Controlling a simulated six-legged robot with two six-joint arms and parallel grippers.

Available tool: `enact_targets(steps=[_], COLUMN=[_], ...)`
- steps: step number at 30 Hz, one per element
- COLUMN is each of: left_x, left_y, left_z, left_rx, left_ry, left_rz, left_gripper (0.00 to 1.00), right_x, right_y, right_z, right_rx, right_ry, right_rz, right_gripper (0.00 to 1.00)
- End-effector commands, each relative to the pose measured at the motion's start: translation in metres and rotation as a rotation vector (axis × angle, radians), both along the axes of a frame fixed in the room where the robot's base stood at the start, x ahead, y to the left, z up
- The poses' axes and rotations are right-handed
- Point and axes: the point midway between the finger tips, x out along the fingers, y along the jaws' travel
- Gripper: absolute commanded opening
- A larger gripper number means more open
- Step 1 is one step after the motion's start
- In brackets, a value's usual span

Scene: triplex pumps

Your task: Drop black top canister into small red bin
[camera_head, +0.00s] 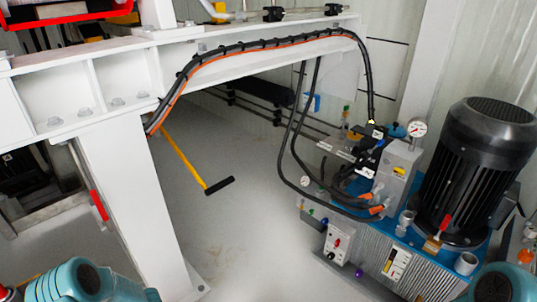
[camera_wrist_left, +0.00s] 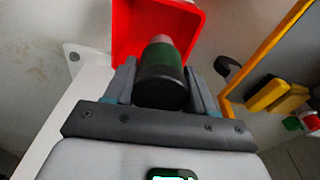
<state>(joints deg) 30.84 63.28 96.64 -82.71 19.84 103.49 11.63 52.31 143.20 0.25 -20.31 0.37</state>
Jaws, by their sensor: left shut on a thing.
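In the left wrist view, my left gripper (camera_wrist_left: 160,82) is shut on a canister (camera_wrist_left: 163,88) with a black end toward the camera, a dark green body and a pale far end. A finger presses on each side of it. The small red bin (camera_wrist_left: 186,14) is just beyond the canister, which covers part of the bin's opening. I cannot tell how far the canister is from the bin's rim. In the head view neither gripper shows, only teal parts of my arms at the lower corners. I cannot make out the canister or the bin there.
In the head view, a white steel frame (camera_head: 130,175) stands at left. A pump unit with a black motor (camera_head: 478,165) and hoses is at right. Grey floor (camera_head: 245,235) lies open between. In the wrist view, a yellow bar (camera_wrist_left: 262,48) and yellow blocks (camera_wrist_left: 268,95) are at right.

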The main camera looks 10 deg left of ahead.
Motion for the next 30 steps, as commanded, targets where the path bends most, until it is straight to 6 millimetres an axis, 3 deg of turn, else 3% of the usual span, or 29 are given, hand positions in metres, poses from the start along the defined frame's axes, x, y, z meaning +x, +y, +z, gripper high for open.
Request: enact_targets(steps=[3, 4, 6, 17, 23, 30], left_x=[0.0, 0.0, 0.0, 0.0, -0.002, -0.006], left_y=[0.0, 0.0, 0.0, 0.0, -0.003, -0.01], left_z=[0.001, 0.001, 0.001, 0.006, 0.045, 0.11], left_rx=[0.001, 0.001, 0.001, 0.001, 0.002, 0.001], left_ry=[-0.001, -0.001, -0.001, -0.001, -0.003, -0.003], left_rz=[0.0, 0.0, 0.0, 0.0, 0.0, 0.0], left_gripper=[0.18, 0.61, 0.84, 0.84, 0.84, 0.84], right_x=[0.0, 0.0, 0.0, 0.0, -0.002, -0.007], right_y=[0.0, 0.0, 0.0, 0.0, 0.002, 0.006], right_z=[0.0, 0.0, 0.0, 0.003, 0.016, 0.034], right_rx=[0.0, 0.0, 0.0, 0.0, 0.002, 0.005], right_ry=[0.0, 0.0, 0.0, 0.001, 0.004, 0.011], right_rz=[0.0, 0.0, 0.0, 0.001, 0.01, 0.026], right_gripper=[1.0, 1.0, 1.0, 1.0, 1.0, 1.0])
